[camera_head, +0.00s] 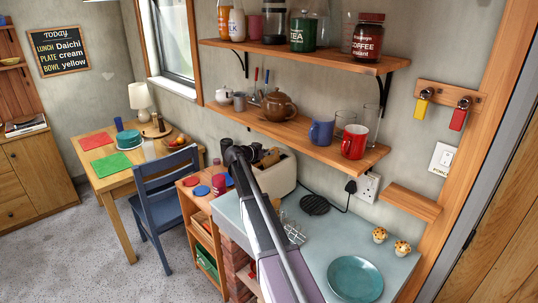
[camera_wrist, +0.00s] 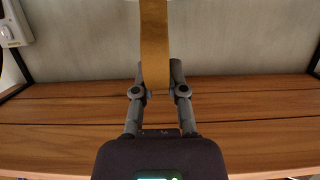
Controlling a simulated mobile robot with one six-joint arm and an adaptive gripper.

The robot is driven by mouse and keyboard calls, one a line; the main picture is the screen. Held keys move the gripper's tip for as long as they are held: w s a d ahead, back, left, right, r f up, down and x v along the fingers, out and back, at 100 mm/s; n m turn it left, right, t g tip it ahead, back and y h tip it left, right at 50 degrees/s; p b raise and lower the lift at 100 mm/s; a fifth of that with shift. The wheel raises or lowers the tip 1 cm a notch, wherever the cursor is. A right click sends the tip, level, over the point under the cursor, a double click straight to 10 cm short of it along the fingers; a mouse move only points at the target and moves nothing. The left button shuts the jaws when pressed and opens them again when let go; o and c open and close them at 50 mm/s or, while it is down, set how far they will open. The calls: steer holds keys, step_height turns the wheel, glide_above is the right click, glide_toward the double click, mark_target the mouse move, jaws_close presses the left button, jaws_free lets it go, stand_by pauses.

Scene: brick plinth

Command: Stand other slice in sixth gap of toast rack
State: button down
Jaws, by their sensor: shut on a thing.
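In the wrist view my gripper (camera_wrist: 160,76) is shut on a tan slice (camera_wrist: 154,40), seen edge-on as a narrow upright strip between the two fingers. In the head view my arm crosses the counter, and I cannot make out the gripper's fingers or the held slice. The wire toast rack (camera_head: 294,233) stands on the pale blue counter just right of my arm. My arm hides part of it, so I cannot tell its gaps apart. The cream toaster (camera_head: 279,179) stands behind my arm, with brown shapes at its top.
The lower shelf (camera_head: 300,131), with mugs and a teapot, hangs over the counter's back. A black round mat (camera_head: 315,204), a teal plate (camera_head: 355,279) and two muffins (camera_head: 380,235) are on the counter. Bare counter (camera_head: 335,236) shows between rack and muffins.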

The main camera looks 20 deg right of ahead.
steer(key=shift+s+a+r+p, duration=0.1)
steer(key=shift+a+r+p, duration=0.15)
steer(key=shift+r+p, duration=0.7)
steer(key=shift+s+a+r+p, duration=0.1)
steer(key=shift+a+r+p, duration=0.2)
steer(key=shift+r+p, duration=0.6)
steer(key=shift+s+a+r+p, duration=0.1)
steer(key=shift+a+r+p, duration=0.15)
steer(key=shift+r+p, duration=0.7)
steer(key=s+a+y+p, duration=0.1)
steer(key=s+a+p, duration=0.2)
steer(key=a, duration=0.6)
steer(key=s+a+r+g+y+p, duration=0.1)
steer(key=s+a+y+p, duration=0.1)
steer(key=a, duration=0.8)
steer(key=shift+s+a+r+p, duration=0.3)
steer(key=shift+s+p, duration=0.25)
steer(key=shift+s, duration=0.5)
steer(key=shift+f, duration=0.2)
step_height(320, 180, down, 11)
steer(key=b, duration=1.1)
